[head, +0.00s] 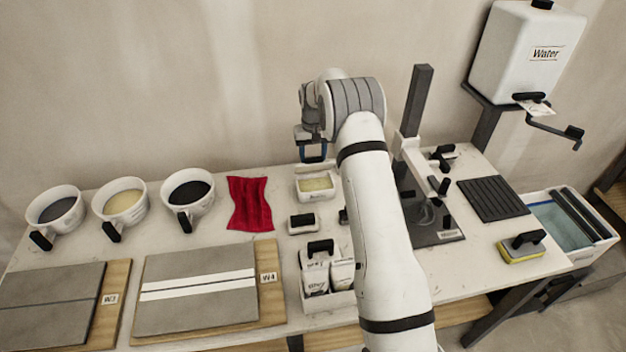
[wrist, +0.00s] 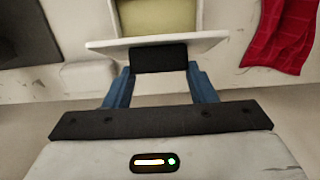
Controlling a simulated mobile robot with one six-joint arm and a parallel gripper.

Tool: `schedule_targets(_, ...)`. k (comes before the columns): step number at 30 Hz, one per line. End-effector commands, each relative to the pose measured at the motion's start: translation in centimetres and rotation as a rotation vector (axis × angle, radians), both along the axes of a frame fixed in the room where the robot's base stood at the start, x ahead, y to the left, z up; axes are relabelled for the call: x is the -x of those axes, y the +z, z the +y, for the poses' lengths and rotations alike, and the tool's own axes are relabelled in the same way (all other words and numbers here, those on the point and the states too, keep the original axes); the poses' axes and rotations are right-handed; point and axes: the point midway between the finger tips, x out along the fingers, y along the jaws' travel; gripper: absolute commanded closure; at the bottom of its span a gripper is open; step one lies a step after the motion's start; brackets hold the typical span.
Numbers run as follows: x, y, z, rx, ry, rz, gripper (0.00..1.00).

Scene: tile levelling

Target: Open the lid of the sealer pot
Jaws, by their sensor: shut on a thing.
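The sealer pot (head: 316,186) is a small white box on the table, left of my arm, with yellowish content showing inside. In the wrist view its opening (wrist: 158,16) shows at the top. The lid (wrist: 112,46) is a white plate, seen nearly edge-on, raised off the opening at the pot's near side in that view. My gripper (wrist: 160,72) has blue fingers shut on the lid's black handle (wrist: 160,57). In the head view my gripper (head: 313,155) is just above and behind the pot; the lid is hard to make out there.
Three mugs (head: 120,205) and a red cloth (head: 250,203) lie left of the pot. A black-handled block (head: 303,223) and a packet holder (head: 327,275) stand in front. Tiled boards (head: 200,290) fill the front left. A black stand (head: 416,100) rises right of my arm.

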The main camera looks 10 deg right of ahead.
Motion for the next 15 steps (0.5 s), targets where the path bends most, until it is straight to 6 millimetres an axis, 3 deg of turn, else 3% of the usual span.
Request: schedule_targets(15,-1.8,-0.4,-0.1,0.0,-0.001,-0.002,0.6)
